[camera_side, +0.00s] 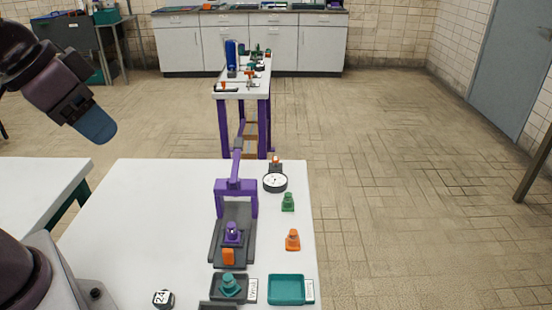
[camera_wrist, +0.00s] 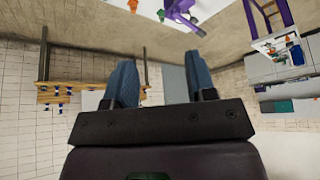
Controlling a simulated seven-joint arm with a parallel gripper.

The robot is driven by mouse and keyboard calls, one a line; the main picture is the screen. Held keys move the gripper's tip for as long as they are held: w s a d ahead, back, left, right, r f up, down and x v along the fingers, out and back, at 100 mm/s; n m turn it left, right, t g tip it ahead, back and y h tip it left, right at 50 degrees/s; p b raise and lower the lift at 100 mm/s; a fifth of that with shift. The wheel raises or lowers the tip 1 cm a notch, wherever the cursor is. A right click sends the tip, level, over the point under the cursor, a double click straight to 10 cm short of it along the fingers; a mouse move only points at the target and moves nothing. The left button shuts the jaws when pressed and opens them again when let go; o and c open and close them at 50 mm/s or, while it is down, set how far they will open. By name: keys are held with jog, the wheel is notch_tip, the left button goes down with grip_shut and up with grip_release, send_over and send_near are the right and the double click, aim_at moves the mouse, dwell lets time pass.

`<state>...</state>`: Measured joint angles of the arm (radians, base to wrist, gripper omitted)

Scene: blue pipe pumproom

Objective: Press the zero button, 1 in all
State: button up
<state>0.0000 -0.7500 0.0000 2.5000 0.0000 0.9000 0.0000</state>
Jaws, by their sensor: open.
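My gripper (camera_side: 97,127) is raised in the upper left of the side view, well above and left of the white worktable. In the wrist view its two blue fingers stand apart with nothing between them, so my gripper (camera_wrist: 162,80) is open and empty. A purple press fixture (camera_side: 236,198) stands on the table with a purple part and an orange block on its dark base. A round white-faced dial (camera_side: 275,183) sits behind it at the right, with a small orange piece above. I cannot tell which part is the zero button; no such label is readable.
A green part (camera_side: 288,202) and an orange part (camera_side: 292,240) stand near the table's right edge. In front are a dark tray (camera_side: 245,297) holding a teal part, an empty teal tray (camera_side: 287,290) and a small numbered object (camera_side: 163,299). The table's left half is mostly clear.

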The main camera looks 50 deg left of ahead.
grip_shut()
dwell(1.5)
